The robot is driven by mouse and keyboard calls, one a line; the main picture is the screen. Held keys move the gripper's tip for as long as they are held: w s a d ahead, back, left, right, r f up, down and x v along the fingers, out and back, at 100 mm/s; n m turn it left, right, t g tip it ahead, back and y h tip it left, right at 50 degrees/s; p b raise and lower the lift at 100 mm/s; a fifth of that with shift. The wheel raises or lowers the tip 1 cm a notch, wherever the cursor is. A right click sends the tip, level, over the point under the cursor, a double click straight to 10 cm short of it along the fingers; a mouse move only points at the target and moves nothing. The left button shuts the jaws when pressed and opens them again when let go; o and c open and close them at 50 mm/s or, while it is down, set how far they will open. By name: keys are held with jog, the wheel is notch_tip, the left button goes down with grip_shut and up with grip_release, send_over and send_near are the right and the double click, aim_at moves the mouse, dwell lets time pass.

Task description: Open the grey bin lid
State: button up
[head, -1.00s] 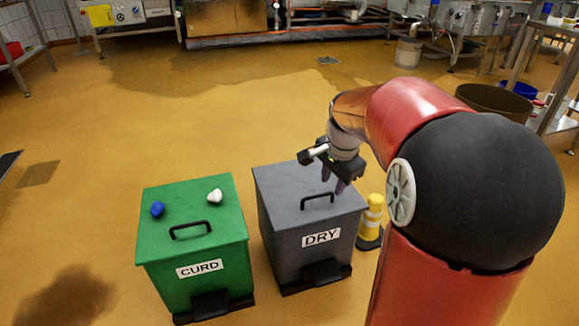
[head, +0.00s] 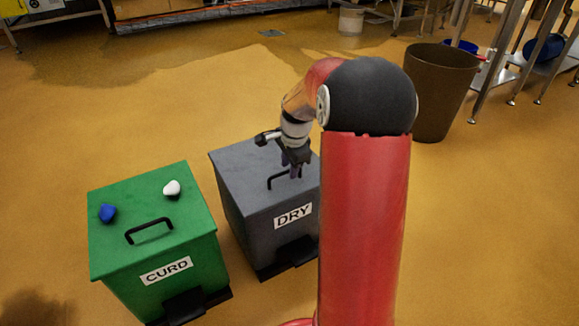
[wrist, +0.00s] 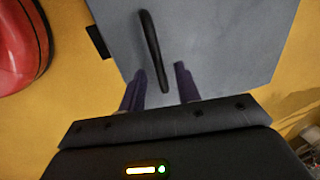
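The grey bin (head: 262,205) marked DRY stands on the floor with its lid (head: 240,165) shut flat. Its black handle (head: 272,182) is a low arch on the lid. My gripper (head: 295,172) points down over the lid at the handle's right end in the head view. In the wrist view my gripper (wrist: 160,85) is open, with one finger on each side of the handle (wrist: 153,50). I cannot tell how far the fingertips are above the lid. My arm hides the bin's right side in the head view.
A green bin (head: 160,255) marked CURD stands to the left, lid shut. A blue lump (head: 107,213) and a white lump (head: 172,188) lie on its lid. A brown tub (head: 440,95) stands behind my arm at the right. The floor (head: 150,110) behind the bins is clear.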

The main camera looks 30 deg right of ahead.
jog(key=shift+c, duration=0.3)
grip_shut()
